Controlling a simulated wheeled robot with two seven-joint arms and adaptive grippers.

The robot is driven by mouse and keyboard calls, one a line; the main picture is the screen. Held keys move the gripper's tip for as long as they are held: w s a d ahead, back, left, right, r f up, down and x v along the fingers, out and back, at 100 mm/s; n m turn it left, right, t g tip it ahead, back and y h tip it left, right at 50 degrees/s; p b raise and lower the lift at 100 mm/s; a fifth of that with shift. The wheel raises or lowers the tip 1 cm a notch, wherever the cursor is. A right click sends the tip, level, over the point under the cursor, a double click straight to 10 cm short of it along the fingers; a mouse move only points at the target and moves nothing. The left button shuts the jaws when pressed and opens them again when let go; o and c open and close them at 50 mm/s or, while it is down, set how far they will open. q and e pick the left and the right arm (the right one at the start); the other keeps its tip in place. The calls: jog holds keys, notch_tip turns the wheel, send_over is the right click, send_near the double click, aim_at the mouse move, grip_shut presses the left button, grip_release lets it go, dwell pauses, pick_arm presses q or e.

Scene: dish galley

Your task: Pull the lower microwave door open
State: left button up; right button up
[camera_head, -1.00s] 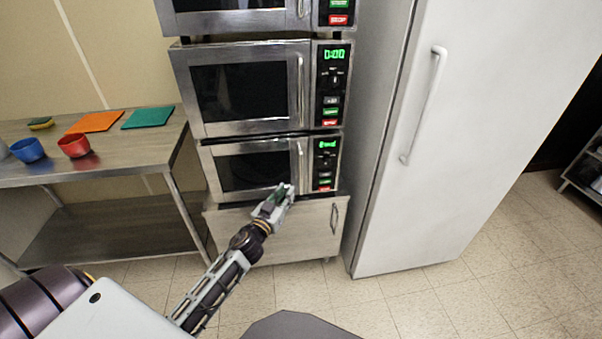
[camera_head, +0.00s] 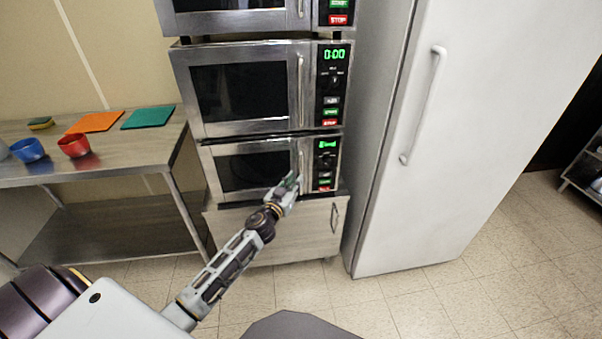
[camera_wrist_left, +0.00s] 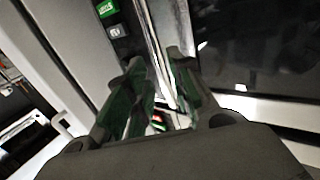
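The lower microwave (camera_head: 252,149) is at the bottom of a stack, with its door (camera_head: 246,170) shut. Its upright bar handle (camera_head: 301,156) is at the door's right edge, beside the control panel (camera_head: 325,160). My left gripper (camera_head: 291,181) is at the lower part of this handle. In the left wrist view, the green-padded fingers of the gripper (camera_wrist_left: 160,78) are apart, with the metal handle (camera_wrist_left: 163,45) running between them. I cannot tell whether either finger touches it. My right gripper is not in view.
Another microwave (camera_head: 243,129) sits directly above. A cabinet (camera_head: 270,240) is below. A tall white fridge (camera_head: 470,140) stands close on the right. A steel table (camera_head: 120,160) with bowls and boards is on the left. The floor (camera_head: 390,305) in front is clear.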

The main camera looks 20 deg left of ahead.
pick_arm(q)
jog(key=w, duration=0.6)
jog(key=shift+c, duration=0.6)
grip_shut()
jog(key=shift+s, duration=0.1)
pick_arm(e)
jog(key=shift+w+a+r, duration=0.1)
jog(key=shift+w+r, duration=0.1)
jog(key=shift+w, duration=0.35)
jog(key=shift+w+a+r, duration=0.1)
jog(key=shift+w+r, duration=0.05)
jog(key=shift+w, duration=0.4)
